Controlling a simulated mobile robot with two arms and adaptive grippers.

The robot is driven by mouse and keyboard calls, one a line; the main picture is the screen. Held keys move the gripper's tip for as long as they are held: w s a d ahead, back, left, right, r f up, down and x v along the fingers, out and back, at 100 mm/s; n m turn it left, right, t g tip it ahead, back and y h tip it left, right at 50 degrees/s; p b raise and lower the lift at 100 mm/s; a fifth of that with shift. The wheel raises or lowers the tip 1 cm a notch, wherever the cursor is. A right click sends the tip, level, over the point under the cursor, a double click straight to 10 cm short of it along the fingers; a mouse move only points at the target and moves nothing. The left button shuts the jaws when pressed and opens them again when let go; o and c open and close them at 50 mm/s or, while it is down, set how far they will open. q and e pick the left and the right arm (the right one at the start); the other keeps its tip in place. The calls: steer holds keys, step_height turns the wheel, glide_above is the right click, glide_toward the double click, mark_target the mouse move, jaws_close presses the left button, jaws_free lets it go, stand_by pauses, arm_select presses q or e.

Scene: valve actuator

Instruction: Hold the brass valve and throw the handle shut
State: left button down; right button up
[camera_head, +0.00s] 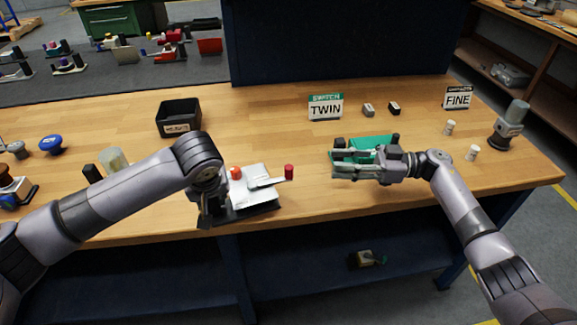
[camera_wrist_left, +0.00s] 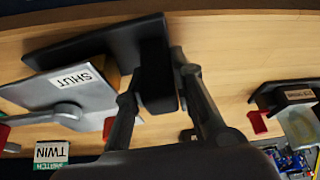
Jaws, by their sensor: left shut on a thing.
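A valve unit stands at the table's front edge, with a silver plate (camera_head: 252,190), a pale lever (camera_head: 266,182) and a red knob (camera_head: 289,172) at the lever's end. In the left wrist view its plate (camera_wrist_left: 62,90) reads SHUT, and a brass-coloured part (camera_wrist_left: 126,80) shows beside it, mostly hidden. My left gripper (camera_head: 205,214) is at the unit's left end. In the wrist view its fingers (camera_wrist_left: 160,105) are shut around a black block (camera_wrist_left: 155,70) on the unit. My right gripper (camera_head: 336,163) is apart from the unit, to its right, with its fingers spread.
A teal tray (camera_head: 378,143) lies behind my right gripper. A black bin (camera_head: 180,116) stands behind the unit. TWIN (camera_head: 325,108) and FINE (camera_head: 458,98) signs stand farther back. Small pieces and a grey-topped device (camera_head: 508,127) are at right.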

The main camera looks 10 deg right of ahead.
mark_target(288, 166)
steer(key=shift+g, duration=0.5)
steer(key=a, duration=0.8)
steer(key=w+a, duration=0.1)
steer(key=a, duration=0.3)
steer(key=shift+a+f, duration=0.4)
jaws_close()
